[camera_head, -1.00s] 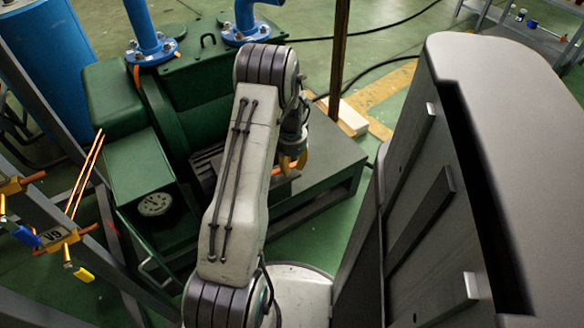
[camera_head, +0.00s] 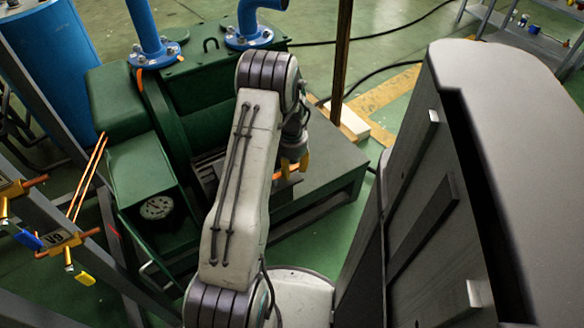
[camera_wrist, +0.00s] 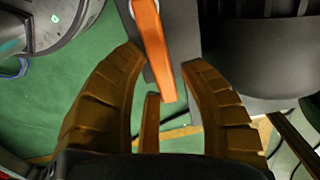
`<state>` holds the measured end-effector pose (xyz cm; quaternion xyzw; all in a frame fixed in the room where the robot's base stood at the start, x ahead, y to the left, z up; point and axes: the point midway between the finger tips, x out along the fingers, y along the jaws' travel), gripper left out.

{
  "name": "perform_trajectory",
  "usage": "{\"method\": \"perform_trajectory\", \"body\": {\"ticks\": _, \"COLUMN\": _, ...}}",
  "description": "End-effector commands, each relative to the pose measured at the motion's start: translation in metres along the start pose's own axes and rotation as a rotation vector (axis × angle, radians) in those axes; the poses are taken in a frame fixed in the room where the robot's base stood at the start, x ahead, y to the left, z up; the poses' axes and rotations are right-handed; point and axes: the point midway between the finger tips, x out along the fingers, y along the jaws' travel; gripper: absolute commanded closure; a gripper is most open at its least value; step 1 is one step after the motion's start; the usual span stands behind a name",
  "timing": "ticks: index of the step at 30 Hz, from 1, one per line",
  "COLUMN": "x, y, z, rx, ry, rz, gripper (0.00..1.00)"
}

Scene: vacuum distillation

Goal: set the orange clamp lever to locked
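The orange clamp lever (camera_wrist: 155,50) is a flat bar in the wrist view, running from the top edge down to its free end between my fingers. My gripper (camera_wrist: 165,62) has ribbed brown-yellow fingers standing apart on either side of the lever. A gap shows on both sides, so it is open around the lever end and not clamped. A third, narrower finger-like piece (camera_wrist: 150,125) shows just below the lever's end. In the head view my gripper (camera_head: 294,167) hangs beside the green machine. The lever cannot be made out clearly there, and its clamp is not clearly shown.
A green pump machine (camera_head: 150,180) with blue pipes (camera_head: 145,30) stands at the left. A grey frame carries an orange valve fitting (camera_head: 62,242) at the far left. A dark post (camera_head: 340,60) rises behind my gripper. Green floor is open at the upper right.

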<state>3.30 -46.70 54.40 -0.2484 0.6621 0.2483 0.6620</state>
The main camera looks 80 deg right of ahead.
Motion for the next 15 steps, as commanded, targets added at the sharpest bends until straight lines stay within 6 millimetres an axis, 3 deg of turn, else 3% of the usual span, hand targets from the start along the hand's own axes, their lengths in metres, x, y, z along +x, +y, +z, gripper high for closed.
{"method": "perform_trajectory", "body": {"ticks": 4, "x": -0.0005, "y": 0.0003, "z": -0.0003, "rx": 0.002, "ry": 0.000, "rz": 0.000, "gripper": 0.47}}
{"method": "perform_trajectory", "body": {"ticks": 15, "x": -0.0070, "y": 0.0003, "z": -0.0008, "rx": 0.003, "ry": 0.001, "rz": -0.001, "gripper": 0.47}}
